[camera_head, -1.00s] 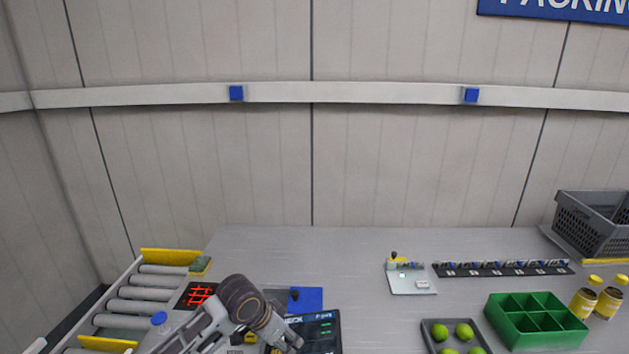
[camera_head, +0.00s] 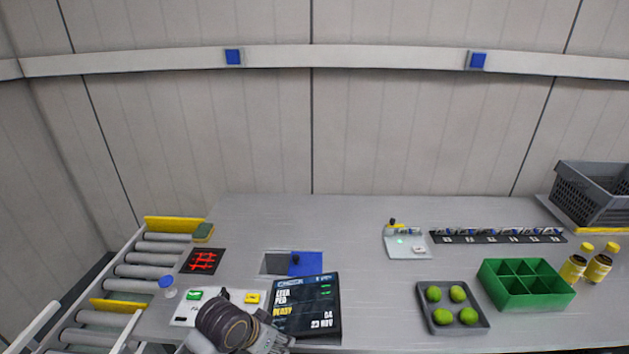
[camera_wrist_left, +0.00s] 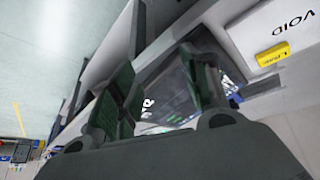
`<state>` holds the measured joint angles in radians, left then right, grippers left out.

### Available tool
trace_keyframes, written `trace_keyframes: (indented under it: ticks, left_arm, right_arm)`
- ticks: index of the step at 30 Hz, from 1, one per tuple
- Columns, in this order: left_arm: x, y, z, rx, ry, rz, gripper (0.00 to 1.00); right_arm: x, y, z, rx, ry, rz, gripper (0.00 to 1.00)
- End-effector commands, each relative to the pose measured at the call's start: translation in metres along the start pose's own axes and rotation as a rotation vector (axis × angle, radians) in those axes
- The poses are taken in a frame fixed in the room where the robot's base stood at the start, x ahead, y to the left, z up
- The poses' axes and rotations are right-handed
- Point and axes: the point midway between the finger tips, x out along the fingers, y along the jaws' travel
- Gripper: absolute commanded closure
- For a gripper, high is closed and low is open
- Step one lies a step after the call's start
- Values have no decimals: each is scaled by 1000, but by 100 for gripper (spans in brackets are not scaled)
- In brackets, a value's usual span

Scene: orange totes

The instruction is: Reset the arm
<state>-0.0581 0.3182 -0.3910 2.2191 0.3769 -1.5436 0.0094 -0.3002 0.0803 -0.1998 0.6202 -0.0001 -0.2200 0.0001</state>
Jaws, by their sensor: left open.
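My left arm (camera_head: 226,324) comes in at the bottom, left of centre, in the head view. My left gripper (camera_head: 272,343) is at the table's front edge, by the lower left corner of a dark display screen (camera_head: 308,306). In the left wrist view, the two dark green fingers of my left gripper (camera_wrist_left: 163,92) stand apart with nothing between them. The screen shows behind them (camera_wrist_left: 175,92). My right gripper is not in view.
A white button panel (camera_head: 182,318) with green and yellow buttons lies partly behind my left arm. Rollers (camera_head: 145,271) stand left. A dark tray (camera_head: 424,308) of green fruit, a green divided box (camera_head: 545,301) and yellow bottles (camera_head: 598,268) are right.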

Motion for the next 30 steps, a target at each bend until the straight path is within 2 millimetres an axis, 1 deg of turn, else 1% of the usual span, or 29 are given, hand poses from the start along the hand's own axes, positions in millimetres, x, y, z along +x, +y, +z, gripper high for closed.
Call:
trace_keyframes:
  ticks: [1,11,21,24,30]
  left_arm:
    - [-1,0,8,-18,-3,-4,53]
    - [-11,-10,55,-131,-30,-70,53]
    - [-27,-25,112,-249,-87,-160,53]
    - [-32,-29,125,-273,-102,-183,53]
    - [-39,-34,144,-306,-125,-214,53]
  right_arm:
    - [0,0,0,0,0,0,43]
    - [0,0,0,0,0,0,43]
    - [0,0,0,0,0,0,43]
    - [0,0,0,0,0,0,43]
    - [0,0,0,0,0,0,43]
